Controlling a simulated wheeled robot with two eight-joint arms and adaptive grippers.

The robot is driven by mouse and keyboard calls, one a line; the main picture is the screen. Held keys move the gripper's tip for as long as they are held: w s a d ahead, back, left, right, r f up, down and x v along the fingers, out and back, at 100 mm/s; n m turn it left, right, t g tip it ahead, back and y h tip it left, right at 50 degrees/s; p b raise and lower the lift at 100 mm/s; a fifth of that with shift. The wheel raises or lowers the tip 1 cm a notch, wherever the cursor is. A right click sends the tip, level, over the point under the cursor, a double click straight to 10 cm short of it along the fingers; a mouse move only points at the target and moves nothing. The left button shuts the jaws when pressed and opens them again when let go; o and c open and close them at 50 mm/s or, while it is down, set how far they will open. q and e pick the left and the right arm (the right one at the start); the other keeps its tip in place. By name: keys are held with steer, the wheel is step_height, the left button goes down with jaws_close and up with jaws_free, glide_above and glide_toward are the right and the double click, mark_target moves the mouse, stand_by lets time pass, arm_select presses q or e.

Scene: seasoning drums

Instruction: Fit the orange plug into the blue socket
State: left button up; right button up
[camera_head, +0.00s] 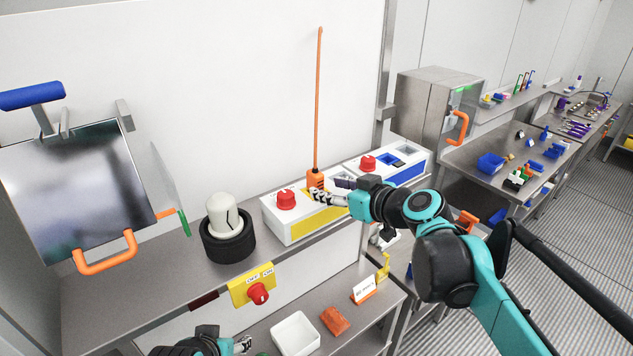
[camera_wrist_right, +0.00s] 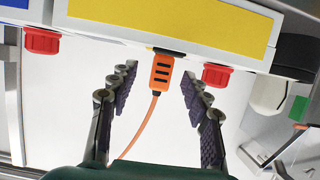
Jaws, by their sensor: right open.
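The orange plug (camera_head: 316,180), with its orange cord rising up, stands at the yellow-fronted box (camera_head: 320,221). In the right wrist view the plug (camera_wrist_right: 161,72) meets a dark slot at the edge of the yellow panel. My right gripper (camera_head: 322,197) is open. Its two fingers stand apart on either side of the plug in the wrist view (camera_wrist_right: 157,88), with gaps on both sides. The blue socket (camera_head: 398,160) is on top of the blue-fronted box (camera_head: 408,172), to the right of the gripper. My left gripper (camera_head: 240,345) shows only partly at the bottom edge; its jaws are unclear.
Red knobs sit on both boxes, one at the yellow box (camera_head: 286,199) and one at the blue box (camera_head: 368,163). A black and white drum (camera_head: 228,235) stands to the left on the shelf. A yellow switch panel (camera_head: 252,287) hangs below the shelf's front edge.

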mark_target(321, 184)
steer(key=x, duration=0.1)
steer(key=p+x, duration=0.1)
steer(key=x, duration=0.3)
steer(key=shift+s+a+r, duration=0.1)
steer(key=shift+a+r, duration=0.25)
steer(key=shift+w+a+f, duration=0.1)
steer(key=shift+w+f, duration=0.15)
steer(key=shift+w, duration=0.25)
steer(key=shift+s, duration=0.2)
steer(key=c, duration=0.5)
jaws_close()
